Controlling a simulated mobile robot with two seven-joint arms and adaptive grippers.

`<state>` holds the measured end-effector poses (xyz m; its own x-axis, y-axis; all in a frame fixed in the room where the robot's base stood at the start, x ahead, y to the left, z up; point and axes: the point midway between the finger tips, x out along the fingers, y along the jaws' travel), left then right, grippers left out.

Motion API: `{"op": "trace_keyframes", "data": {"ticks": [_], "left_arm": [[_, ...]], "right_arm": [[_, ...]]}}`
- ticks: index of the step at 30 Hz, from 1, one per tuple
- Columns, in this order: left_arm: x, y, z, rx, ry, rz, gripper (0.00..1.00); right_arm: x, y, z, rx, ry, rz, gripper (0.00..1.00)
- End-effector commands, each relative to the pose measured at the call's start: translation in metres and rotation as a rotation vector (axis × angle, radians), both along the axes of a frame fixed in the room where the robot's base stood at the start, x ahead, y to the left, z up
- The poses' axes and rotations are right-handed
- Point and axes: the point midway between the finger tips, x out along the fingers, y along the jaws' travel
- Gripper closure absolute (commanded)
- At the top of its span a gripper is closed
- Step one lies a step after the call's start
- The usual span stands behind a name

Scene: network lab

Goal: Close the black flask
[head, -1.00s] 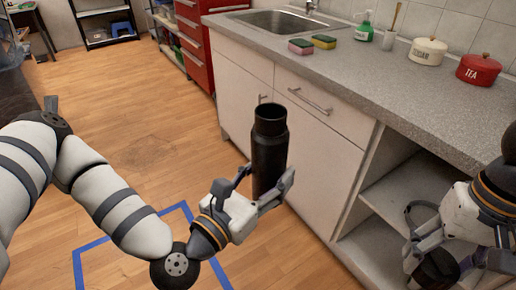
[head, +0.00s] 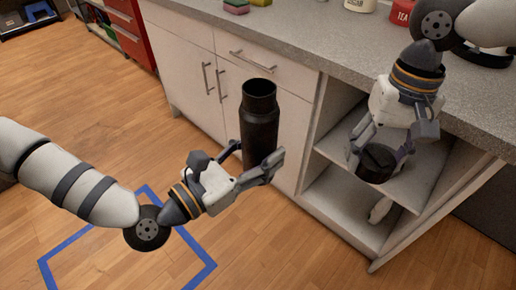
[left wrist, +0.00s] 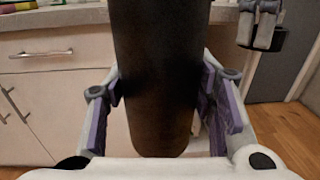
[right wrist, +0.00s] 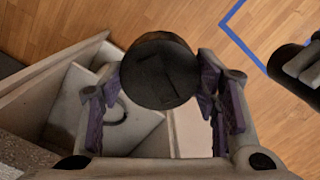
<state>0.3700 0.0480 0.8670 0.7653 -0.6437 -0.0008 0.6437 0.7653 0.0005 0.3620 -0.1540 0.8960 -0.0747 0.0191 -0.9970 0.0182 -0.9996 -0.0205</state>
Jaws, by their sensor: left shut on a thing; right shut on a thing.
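The black flask (head: 259,125) is upright with its mouth open at the top. My left gripper (head: 252,172) is shut on its lower body and holds it above the floor, in front of the cabinet. The flask body also fills the middle of the left wrist view (left wrist: 158,75). My right gripper (head: 379,148) is shut on a round black lid (head: 376,163), to the right of the flask and a little lower than its mouth. The lid also shows between the fingers in the right wrist view (right wrist: 160,70). The two parts are apart.
The grey countertop (head: 310,42) runs behind, with a red tin (head: 402,12), a white tin and sponges (head: 236,6) at its back. Open cabinet shelves (head: 345,215) stand behind and below the right gripper. The wooden floor with a blue taped square (head: 205,265) is clear.

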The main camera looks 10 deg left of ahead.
Motion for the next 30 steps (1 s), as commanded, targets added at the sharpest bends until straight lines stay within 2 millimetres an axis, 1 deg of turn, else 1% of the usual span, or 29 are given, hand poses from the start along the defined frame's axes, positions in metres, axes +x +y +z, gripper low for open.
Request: {"op": "trace_keyframes", "data": {"ticks": [1, 3, 5, 6, 8, 9, 14, 15, 18, 21, 24, 27, 30], "left_arm": [[0.0, 0.0, 0.001, -0.001, -0.003, 0.0, 1.0], [0.0, 0.0, 0.001, -0.001, -0.003, 0.0, 1.0], [0.0, 0.0, 0.001, -0.002, -0.004, 0.0, 1.0], [0.0, 0.0, 0.001, -0.002, -0.004, 0.0, 1.0], [0.0, 0.0, 0.002, -0.002, -0.004, 0.0, 1.0], [0.0, 0.0, 0.002, -0.002, -0.004, 0.0, 1.0], [0.0, 0.0, 0.002, -0.002, -0.004, 0.001, 1.0], [0.0, 0.0, 0.002, -0.002, -0.004, 0.001, 1.0], [0.0, 0.0, 0.002, -0.002, -0.004, 0.001, 1.0], [0.0, 0.0, 0.002, -0.002, -0.004, 0.001, 1.0], [0.0, 0.0, 0.001, -0.002, -0.004, 0.001, 1.0], [0.0, 0.0, 0.001, -0.002, -0.004, 0.001, 1.0], [0.0, 0.0, 0.001, -0.002, -0.004, 0.001, 1.0]], "right_arm": [[0.013, 0.011, 0.014, 0.0, -0.008, 0.006, 0.68], [0.026, 0.026, 0.033, -0.002, -0.013, 0.014, 0.68], [0.036, 0.041, 0.05, -0.003, -0.02, 0.023, 0.68], [0.041, 0.051, 0.061, -0.004, -0.022, 0.027, 0.68], [0.046, 0.067, 0.078, -0.005, -0.027, 0.035, 0.68], [0.049, 0.078, 0.089, -0.006, -0.031, 0.039, 0.68], [0.05, 0.125, 0.134, -0.009, -0.045, 0.06, 0.68], [0.047, 0.136, 0.144, -0.01, -0.05, 0.067, 0.68], [0.037, 0.163, 0.165, -0.012, -0.059, 0.086, 0.68], [0.025, 0.183, 0.179, -0.014, -0.066, 0.108, 0.68], [0.015, 0.195, 0.187, -0.015, -0.072, 0.127, 0.68], [0.01, 0.201, 0.19, -0.015, -0.075, 0.136, 0.68], [0.009, 0.203, 0.191, -0.015, -0.076, 0.138, 0.68]]}}
